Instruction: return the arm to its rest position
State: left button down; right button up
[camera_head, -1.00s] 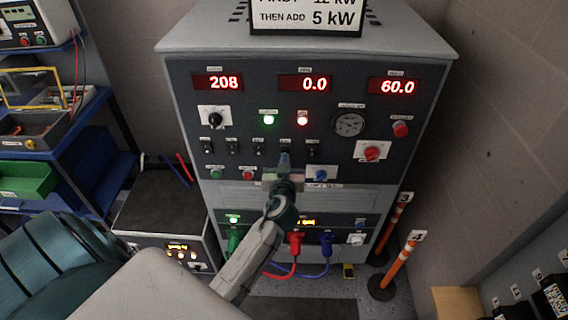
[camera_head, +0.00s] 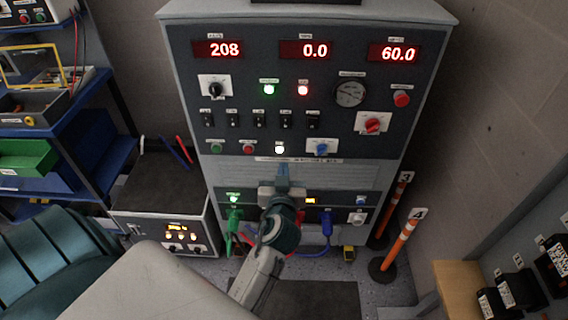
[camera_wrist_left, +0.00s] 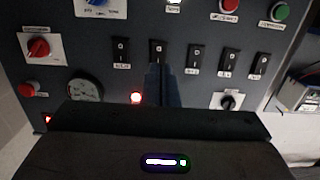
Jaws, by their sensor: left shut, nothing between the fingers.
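My left gripper (camera_head: 282,171) is in the middle of the head view, in front of the lower part of the grey cabinet (camera_head: 425,90). Its fingers are shut and hold nothing. In the left wrist view the closed fingers (camera_wrist_left: 161,82) point at the panel with its row of black switches (camera_wrist_left: 196,58). They appear apart from the panel, though the gap is hard to judge. The panel displays read 208, 0.0 and 60.0. A white lamp (camera_head: 280,149) is lit above the gripper. My right gripper is not in view.
Green (camera_head: 233,216) and blue (camera_head: 326,222) plugs with cables sit low on the cabinet; my arm partly hides the red one. Orange-striped posts (camera_head: 400,243) stand at right. A smaller grey box (camera_head: 165,228) and blue shelving (camera_head: 85,135) are at left.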

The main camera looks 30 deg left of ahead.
pick_arm(q)
jog(key=shift+s+f, duration=0.1)
jog(key=shift+s, duration=0.05)
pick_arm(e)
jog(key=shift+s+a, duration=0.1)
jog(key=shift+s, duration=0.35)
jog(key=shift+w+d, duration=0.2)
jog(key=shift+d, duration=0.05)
